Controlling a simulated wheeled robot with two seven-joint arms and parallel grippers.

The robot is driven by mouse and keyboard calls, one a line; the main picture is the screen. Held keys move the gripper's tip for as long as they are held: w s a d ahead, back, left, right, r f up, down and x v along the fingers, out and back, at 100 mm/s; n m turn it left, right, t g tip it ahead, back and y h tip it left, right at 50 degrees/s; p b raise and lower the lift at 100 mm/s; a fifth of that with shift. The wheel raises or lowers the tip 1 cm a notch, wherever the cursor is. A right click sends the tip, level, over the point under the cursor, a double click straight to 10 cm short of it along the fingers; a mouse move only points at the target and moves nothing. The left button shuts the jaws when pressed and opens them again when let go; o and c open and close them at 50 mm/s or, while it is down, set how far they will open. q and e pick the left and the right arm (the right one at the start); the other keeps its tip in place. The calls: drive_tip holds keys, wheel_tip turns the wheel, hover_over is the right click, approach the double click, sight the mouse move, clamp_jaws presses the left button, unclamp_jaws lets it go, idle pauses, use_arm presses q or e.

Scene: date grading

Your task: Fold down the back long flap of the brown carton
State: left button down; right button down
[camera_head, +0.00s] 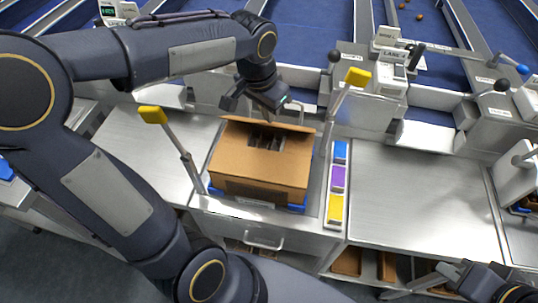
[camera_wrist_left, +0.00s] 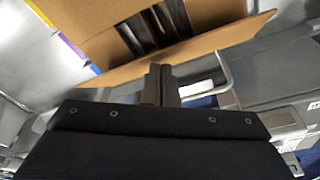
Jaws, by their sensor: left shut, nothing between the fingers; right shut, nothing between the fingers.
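The brown carton (camera_head: 258,178) sits on the bench in the middle of the head view. Its top is largely covered by folded flaps, with a dark gap (camera_head: 265,141) toward the back. The back long flap (camera_head: 290,126) stands raised along the far edge. It shows as a slanted brown strip in the left wrist view (camera_wrist_left: 215,40). My left gripper (camera_head: 268,111) is shut and empty, just behind and above this flap. Its fingertips (camera_wrist_left: 158,72) overlap the flap's edge in the wrist view; I cannot tell whether they touch. My right gripper (camera_head: 422,284) is shut and empty at bottom right.
Yellow-ended posts (camera_head: 153,115) stand left and right of the carton. Blue, purple and yellow blocks (camera_head: 338,179) line its right side. A label machine (camera_head: 393,68) and conveyors are behind. The steel bench (camera_head: 420,205) at right is clear.

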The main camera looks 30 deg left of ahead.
sight(266, 124)
use_arm(q)
drive_tip(key=shift+s, duration=0.3)
drive_tip(key=shift+f, duration=0.1)
drive_tip(key=shift+f+b, duration=1.95)
drive_tip(key=shift+f, duration=0.35)
wheel_tip(266, 124, up, 11)
drive_tip(key=p, duration=0.9)
drive_tip(key=shift+r+p, duration=0.2)
drive_tip(key=shift+p, duration=0.2)
